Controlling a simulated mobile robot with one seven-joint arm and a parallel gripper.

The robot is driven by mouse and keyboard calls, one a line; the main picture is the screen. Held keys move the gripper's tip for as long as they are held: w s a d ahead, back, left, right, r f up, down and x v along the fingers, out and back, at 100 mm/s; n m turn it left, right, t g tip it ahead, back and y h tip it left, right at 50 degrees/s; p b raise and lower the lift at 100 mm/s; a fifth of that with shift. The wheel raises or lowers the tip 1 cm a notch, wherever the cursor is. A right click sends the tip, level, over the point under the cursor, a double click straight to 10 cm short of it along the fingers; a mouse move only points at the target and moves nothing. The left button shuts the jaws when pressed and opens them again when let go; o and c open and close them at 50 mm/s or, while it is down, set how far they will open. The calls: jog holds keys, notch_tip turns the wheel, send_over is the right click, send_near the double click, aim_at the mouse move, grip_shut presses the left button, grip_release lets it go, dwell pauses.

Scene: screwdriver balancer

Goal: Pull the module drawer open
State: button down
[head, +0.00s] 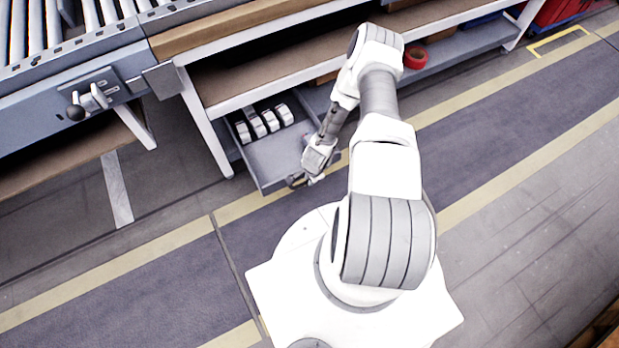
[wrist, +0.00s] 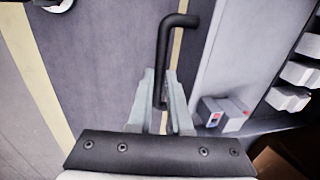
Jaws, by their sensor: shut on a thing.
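The module drawer (head: 283,160) is a grey tray under the workbench. It is pulled out and its inside shows in the head view. Several white and grey modules (head: 268,121) stand in a row toward its back, and some also show at the right of the wrist view (wrist: 291,98). A black bar handle (wrist: 164,50) shows in the wrist view. My gripper (wrist: 163,103) is shut on the handle, with one finger on each side of it. In the head view my gripper (head: 304,181) is at the drawer's front corner and partly hides it.
The workbench leg (head: 205,125) stands just left of the drawer. A roller conveyor (head: 75,40) is at the upper left. A red tape roll (head: 415,57) lies on the lower shelf at the right. The floor in front of the drawer is clear around my base.

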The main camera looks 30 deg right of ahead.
jog(key=shift+s, duration=0.35)
jog(key=c, duration=0.8)
grip_release()
jog(key=shift+c, duration=0.2)
jog(key=s+r+p, duration=0.3)
jog(key=r+p, duration=0.3)
jog(key=r, duration=1.1)
jog(key=shift+d+r, duration=0.15)
